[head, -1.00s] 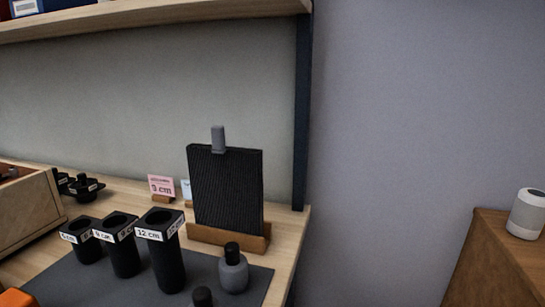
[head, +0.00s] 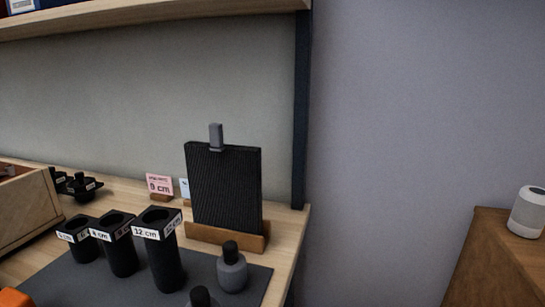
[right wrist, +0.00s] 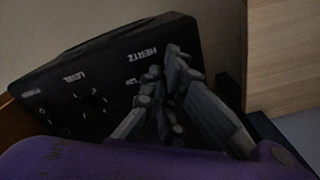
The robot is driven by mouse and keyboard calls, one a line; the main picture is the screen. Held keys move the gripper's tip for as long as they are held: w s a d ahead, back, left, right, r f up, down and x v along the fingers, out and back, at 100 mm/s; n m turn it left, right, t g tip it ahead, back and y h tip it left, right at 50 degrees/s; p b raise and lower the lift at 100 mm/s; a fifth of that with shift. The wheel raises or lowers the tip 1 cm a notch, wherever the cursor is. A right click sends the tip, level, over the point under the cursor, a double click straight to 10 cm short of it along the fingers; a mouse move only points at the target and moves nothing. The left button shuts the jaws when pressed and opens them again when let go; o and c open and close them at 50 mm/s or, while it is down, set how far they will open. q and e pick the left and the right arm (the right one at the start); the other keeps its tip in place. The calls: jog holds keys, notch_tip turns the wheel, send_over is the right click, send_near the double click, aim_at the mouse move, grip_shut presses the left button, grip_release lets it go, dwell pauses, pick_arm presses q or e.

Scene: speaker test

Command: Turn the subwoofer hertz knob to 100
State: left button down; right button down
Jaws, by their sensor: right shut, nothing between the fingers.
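The subwoofer's black panel (right wrist: 110,65) shows tilted in the right wrist view, with white HERTZ and LEVEL lettering. A dark knob (right wrist: 91,101) sits below the LEVEL lettering. My right gripper (right wrist: 164,75) is shut with nothing held, its fingertips in front of the panel just below the HERTZ lettering. The fingers cover the place where the hertz knob would be, so I cannot see its setting or tell whether they touch it. The subwoofer's controls do not show in the head view. My left gripper is not in view.
In the head view, a ribbed black panel (head: 225,190) stands in a wooden holder on a wooden surface. Several black labelled tubes (head: 164,262) and a grey bottle (head: 232,272) stand on a dark mat. A white speaker (head: 527,212) stands on a brown cabinet (head: 490,258) at right.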

jog(key=shift+w+r, duration=0.15)
jog(key=shift+w, duration=0.3)
jog(key=shift+w+r, duration=0.1)
jog(key=shift+a, duration=0.1)
jog(key=shift+a, duration=0.25)
jog(key=r+p, duration=0.1)
jog(key=r, duration=0.1)
jog(key=r+p, duration=0.3)
jog(key=r, duration=0.1)
jog(key=shift+s+a, duration=0.15)
jog(key=shift+s, duration=0.2)
jog(key=shift+f, duration=0.1)
